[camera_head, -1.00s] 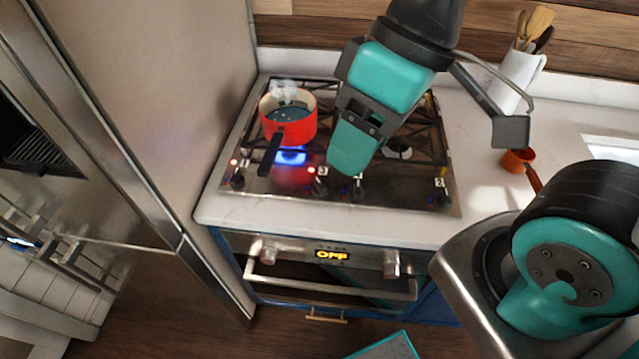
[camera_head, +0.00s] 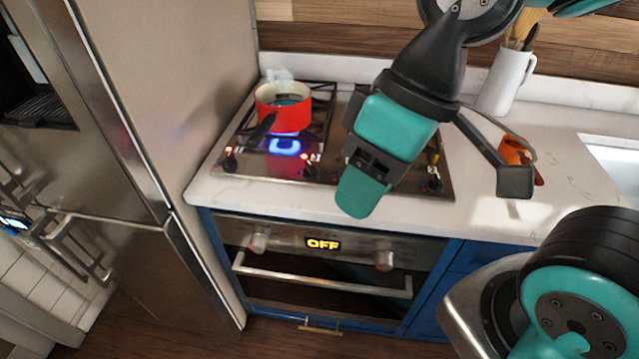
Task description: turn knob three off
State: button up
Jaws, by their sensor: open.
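Knob three (camera_head: 309,170) is a dark knob on the front strip of the steel cooktop (camera_head: 262,171), with a "3" label beside it and a red light lit next to it. A blue flame (camera_head: 284,146) burns behind it, below the red pot. My gripper (camera_head: 360,192) is open and empty, pointing down to the right of knob three. It is apart from the knob in the picture and covers part of the cooktop's front; its height and depth there are hard to judge. Any knob behind my gripper is hidden.
The steaming red pot (camera_head: 290,117) has a dark handle (camera_head: 262,130) reaching toward the front. Other knobs sit at the left (camera_head: 229,163) and right (camera_head: 434,184). The oven display (camera_head: 323,244) reads OFF.

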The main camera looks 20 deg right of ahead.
aim_at(310, 173)
jog(key=k, duration=0.15)
jog(key=u, duration=1.05)
jog(key=i, duration=0.75)
jog(key=z, duration=1.45)
